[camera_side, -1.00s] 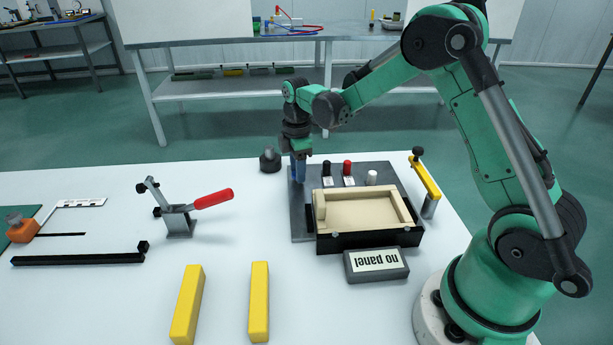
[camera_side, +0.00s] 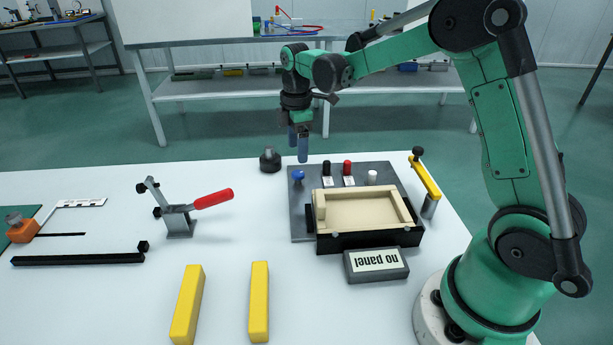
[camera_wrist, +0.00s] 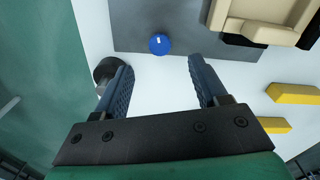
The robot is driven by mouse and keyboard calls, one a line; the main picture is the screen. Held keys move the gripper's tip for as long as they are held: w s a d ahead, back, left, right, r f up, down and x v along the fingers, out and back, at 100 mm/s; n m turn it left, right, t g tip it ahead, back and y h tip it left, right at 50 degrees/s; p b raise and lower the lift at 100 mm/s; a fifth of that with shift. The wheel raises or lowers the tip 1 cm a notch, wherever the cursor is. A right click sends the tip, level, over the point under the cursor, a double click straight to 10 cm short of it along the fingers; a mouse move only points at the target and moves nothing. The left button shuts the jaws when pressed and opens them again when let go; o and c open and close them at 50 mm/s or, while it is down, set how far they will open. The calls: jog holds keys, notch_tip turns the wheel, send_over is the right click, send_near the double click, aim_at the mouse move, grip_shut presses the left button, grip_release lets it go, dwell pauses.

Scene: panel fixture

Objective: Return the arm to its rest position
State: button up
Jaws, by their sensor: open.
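My gripper (camera_side: 298,145) is open and empty, raised above the back left corner of the grey fixture plate (camera_side: 303,225). Its two blue fingers point down. In the wrist view my gripper (camera_wrist: 160,85) has its fingers spread wide with nothing between them. A blue knob (camera_side: 298,176) stands on the plate below the fingers. In the wrist view the blue knob (camera_wrist: 160,44) lies beyond the fingertips, apart from them.
The plate carries a beige tray (camera_side: 365,218), a black knob (camera_side: 327,167), a red knob (camera_side: 347,168) and a white knob (camera_side: 372,177). A red-handled clamp (camera_side: 180,218) and yellow bars (camera_side: 259,300) stand left. A dark round object (camera_side: 270,160) is near the gripper.

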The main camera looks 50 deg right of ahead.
jog(key=s+a+r+m+t, duration=0.3)
jog(key=s+a+m, duration=0.1)
jog(key=s+m, duration=0.2)
jog(key=s+a+r+m+t, duration=0.3)
jog(key=s+a+m+t, duration=0.1)
jog(key=s+a+m, duration=0.1)
jog(key=shift+s+m, duration=0.5)
jog(key=shift+s, duration=0.35)
